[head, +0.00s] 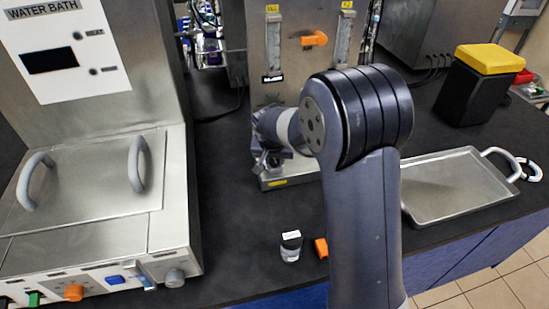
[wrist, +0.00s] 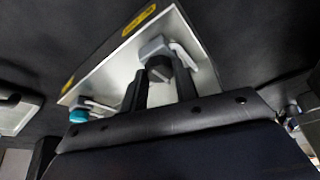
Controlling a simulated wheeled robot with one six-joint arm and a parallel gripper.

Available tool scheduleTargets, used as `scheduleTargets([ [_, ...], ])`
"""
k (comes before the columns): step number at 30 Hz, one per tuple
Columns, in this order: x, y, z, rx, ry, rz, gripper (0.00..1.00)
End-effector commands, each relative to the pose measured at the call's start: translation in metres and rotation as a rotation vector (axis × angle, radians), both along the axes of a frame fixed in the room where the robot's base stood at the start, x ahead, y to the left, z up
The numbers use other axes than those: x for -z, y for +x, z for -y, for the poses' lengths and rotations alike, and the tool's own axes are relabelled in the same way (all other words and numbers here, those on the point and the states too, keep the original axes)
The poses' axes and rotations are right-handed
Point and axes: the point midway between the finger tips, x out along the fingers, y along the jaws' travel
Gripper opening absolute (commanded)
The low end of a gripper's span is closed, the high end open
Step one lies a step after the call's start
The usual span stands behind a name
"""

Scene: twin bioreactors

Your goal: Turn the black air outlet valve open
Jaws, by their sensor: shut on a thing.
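The black air outlet valve (wrist: 160,70) shows in the wrist view as a dark knob on a grey fitting, on a metal panel (wrist: 118,66). My gripper (wrist: 161,88) has one finger on each side of the knob and is shut on it. How far the knob is turned is hard to tell. In the head view my gripper (head: 264,160) is low at the front of the metal panel with flow tubes (head: 290,85). The black valve is hidden there behind my gripper and arm.
A teal knob (wrist: 79,116) sits on the same panel, left of my gripper. An orange valve (head: 315,39) is higher up. A small jar (head: 291,246) and an orange piece (head: 321,248) stand on the counter. A metal tray (head: 455,190) is right, a water bath (head: 90,190) left.

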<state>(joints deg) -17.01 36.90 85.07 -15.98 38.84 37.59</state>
Motion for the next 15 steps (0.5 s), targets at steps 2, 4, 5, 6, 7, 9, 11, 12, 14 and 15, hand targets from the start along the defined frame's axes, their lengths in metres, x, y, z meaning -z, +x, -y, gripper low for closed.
scheduleTargets([
  [2, -0.0001, -0.0004, 0.0005, -0.022, 0.001, -0.001, 0.06],
  [4, -0.0001, -0.0003, 0.0012, -0.054, 0.0, -0.001, 0.06],
  [5, 0.0, -0.0003, 0.0015, -0.069, 0.001, -0.001, 0.06],
  [6, 0.0001, -0.0003, 0.0019, -0.092, 0.001, -0.001, 0.06],
  [7, 0.0001, -0.0003, 0.0022, -0.112, 0.0, -0.001, 0.06],
  [9, 0.0003, -0.0003, 0.0027, -0.163, 0.001, -0.001, 0.06],
  [11, 0.0004, -0.0001, 0.003, -0.212, 0.001, 0.0, 0.06],
  [12, 0.0005, 0.0, 0.0037, -0.245, 0.001, 0.0, 0.06],
  [14, 0.0007, 0.0001, 0.0043, -0.298, 0.002, 0.0, 0.06],
  [15, 0.0009, 0.0002, 0.0045, -0.333, 0.003, 0.0, 0.06],
])
